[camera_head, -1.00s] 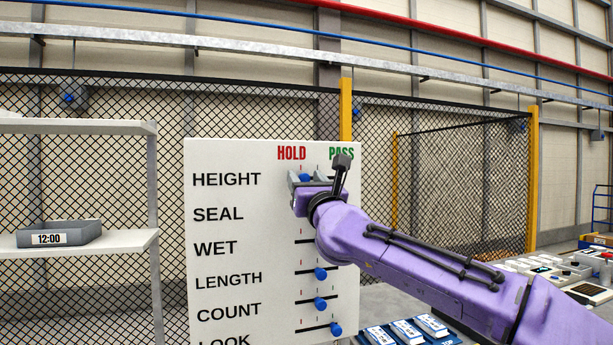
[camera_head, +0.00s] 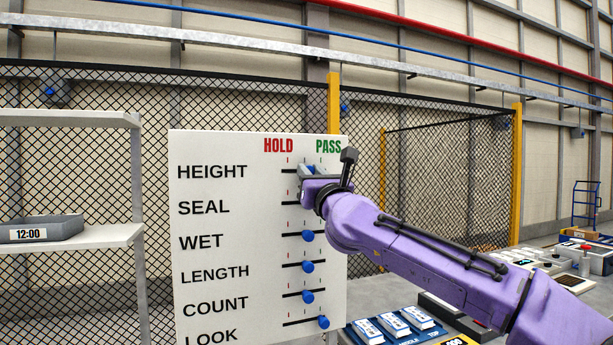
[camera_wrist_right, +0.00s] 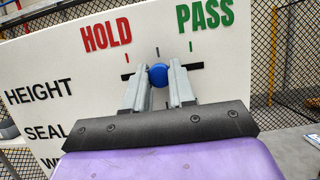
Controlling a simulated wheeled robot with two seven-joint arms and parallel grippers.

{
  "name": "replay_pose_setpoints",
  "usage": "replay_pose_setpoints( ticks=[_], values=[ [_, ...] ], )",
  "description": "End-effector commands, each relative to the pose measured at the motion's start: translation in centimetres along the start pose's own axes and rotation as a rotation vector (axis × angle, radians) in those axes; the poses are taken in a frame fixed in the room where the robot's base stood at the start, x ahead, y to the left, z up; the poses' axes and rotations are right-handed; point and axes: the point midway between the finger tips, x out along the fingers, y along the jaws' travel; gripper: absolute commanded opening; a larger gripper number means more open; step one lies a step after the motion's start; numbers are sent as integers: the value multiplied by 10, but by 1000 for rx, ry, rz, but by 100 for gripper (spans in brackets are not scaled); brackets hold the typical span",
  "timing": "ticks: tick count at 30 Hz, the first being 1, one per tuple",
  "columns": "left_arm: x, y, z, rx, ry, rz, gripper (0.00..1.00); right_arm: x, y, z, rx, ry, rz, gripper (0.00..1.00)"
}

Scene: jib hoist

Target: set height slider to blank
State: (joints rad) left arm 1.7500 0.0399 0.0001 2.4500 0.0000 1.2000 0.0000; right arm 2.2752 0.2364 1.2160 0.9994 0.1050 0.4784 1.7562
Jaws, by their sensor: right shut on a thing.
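The white board (camera_head: 225,255) carries rows of sliders, with HOLD in red at left and PASS in green at right. My right gripper (camera_head: 311,170) is at the HEIGHT row, shut on the blue height slider knob. In the right wrist view the blue knob (camera_wrist_right: 158,75) sits between the two fingertips (camera_wrist_right: 159,88). It stands at the middle tick of its black track, between the HOLD tick and the PASS tick. In the head view the fingers mostly hide this knob. My left gripper is not in view.
Below, blue knobs for WET (camera_head: 308,236), LENGTH (camera_head: 308,267) and COUNT (camera_head: 308,297) stick out from the board. A shelf (camera_head: 90,238) with a grey tray (camera_head: 40,229) stands at left. Small devices (camera_head: 392,320) lie on a table at lower right.

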Motion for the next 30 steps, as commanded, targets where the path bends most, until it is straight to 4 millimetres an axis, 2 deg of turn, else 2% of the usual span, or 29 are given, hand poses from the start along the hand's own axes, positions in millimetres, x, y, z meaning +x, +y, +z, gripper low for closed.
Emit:
replay_pose_setpoints(
  ticks=[1,3,13,17,24,30],
  values=[
    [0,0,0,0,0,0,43,0,-1,4,0,-5,-2,34],
    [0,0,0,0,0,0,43,0,-1,4,0,-5,-2,51],
    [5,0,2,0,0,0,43,-5,-2,2,1,-6,-2,51],
    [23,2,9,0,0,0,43,-29,-2,-3,0,-6,0,51],
    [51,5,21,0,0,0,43,-85,-2,-4,1,-4,0,51],
    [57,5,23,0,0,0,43,-105,-2,-1,1,-1,-1,51]
  ],
)
